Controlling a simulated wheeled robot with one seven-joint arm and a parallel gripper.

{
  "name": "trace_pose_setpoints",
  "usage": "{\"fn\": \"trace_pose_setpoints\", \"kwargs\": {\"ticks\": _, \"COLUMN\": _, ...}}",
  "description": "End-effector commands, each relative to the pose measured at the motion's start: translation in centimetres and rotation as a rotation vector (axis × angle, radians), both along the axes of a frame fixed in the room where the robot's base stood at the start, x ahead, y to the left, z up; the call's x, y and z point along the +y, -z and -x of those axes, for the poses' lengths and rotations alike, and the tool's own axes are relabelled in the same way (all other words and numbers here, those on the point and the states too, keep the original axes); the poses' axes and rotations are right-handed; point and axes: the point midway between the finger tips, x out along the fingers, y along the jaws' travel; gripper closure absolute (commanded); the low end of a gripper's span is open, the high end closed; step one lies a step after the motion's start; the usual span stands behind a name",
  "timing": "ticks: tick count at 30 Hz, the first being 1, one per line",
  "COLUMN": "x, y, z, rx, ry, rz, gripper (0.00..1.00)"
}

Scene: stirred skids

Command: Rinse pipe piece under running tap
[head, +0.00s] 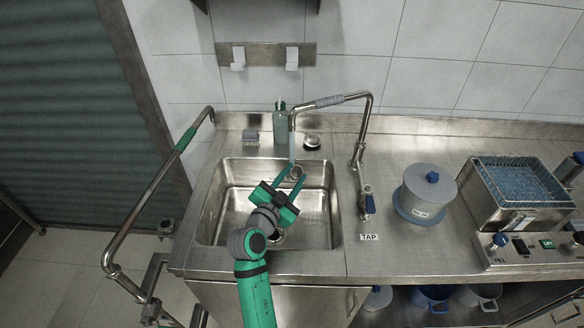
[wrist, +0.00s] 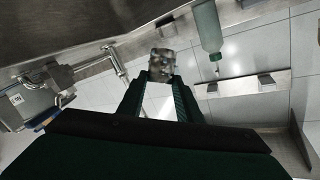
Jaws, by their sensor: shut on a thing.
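My gripper (head: 291,177) is shut on a small pipe piece (head: 297,172), a grey metallic ring-like part held at the fingertips over the sink (head: 211,215). In the wrist view the pipe piece (wrist: 161,66) sits between the fingertips and looks glassy and blurred. The tap (head: 366,125) arches over the sink from the right, its spout above the gripper. A pale bluish stream of water (head: 292,145) drops from the spout to the fingertips and seems to meet the piece.
A lidded grey-blue pot (head: 424,196) and a basket bath (head: 512,203) are right. A metal rail (head: 150,195) borders the left.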

Motion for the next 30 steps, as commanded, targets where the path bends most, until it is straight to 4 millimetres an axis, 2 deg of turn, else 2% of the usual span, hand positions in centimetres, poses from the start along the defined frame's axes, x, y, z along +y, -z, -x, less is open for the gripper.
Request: {"fn": "trace_pose_setpoints", "kwargs": {"ticks": 30, "x": -4.0, "y": 0.0, "z": 5.6, "rx": 0.000, "ry": 0.007, "rz": 0.001, "gripper": 1.00}}
